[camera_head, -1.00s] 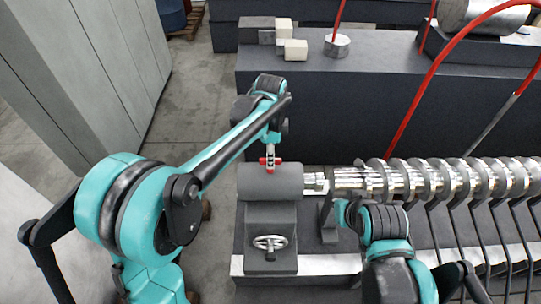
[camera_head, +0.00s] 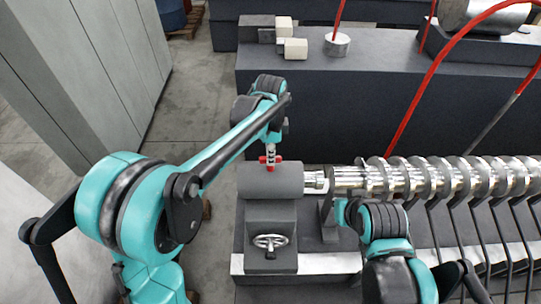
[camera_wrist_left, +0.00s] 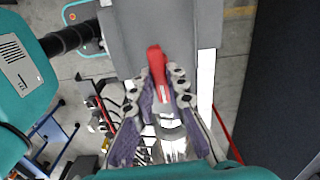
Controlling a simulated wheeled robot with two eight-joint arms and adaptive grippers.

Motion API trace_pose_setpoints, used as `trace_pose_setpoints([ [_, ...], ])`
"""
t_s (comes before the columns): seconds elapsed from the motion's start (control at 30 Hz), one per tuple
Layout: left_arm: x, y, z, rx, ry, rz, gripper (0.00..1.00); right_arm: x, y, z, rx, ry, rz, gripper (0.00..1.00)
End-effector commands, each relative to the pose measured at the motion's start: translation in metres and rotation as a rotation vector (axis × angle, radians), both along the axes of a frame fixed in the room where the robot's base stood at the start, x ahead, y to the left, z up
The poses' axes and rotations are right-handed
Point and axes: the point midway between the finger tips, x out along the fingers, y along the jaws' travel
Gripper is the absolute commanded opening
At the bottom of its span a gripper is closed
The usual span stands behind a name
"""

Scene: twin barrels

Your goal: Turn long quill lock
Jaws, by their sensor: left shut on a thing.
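The tailstock (camera_head: 262,182) is a grey cylinder on a dark block, with a handwheel (camera_head: 270,242) on its front. A red lever, the quill lock (camera_head: 264,159), stands at the top of the tailstock's far side. My left gripper (camera_head: 270,153) is there, coming down from above, shut on the lever. In the left wrist view the red lever (camera_wrist_left: 155,60) runs between the two grey, purple-padded fingers of the left gripper (camera_wrist_left: 168,88). The fingers partly hide it. My right arm reaches in at the lower right; its fingers do not show.
A bright ridged shaft (camera_head: 430,178) runs right from the tailstock, with several dark bars below it. A dark bench (camera_head: 330,95) with pale blocks (camera_head: 295,49) stands behind. Red hoses (camera_head: 430,80) hang at the right. The floor left of the machine is clear.

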Motion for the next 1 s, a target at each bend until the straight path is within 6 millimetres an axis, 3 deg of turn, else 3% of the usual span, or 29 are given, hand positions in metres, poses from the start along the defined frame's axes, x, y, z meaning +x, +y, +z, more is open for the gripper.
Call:
trace_pose_setpoints([
  [1.0, 0.001, 0.000, -0.001, 0.000, -0.001, 0.905, 0.00, 0.000, 0.000, -0.041, 0.000, 0.000, 0.000, 0.00],
])
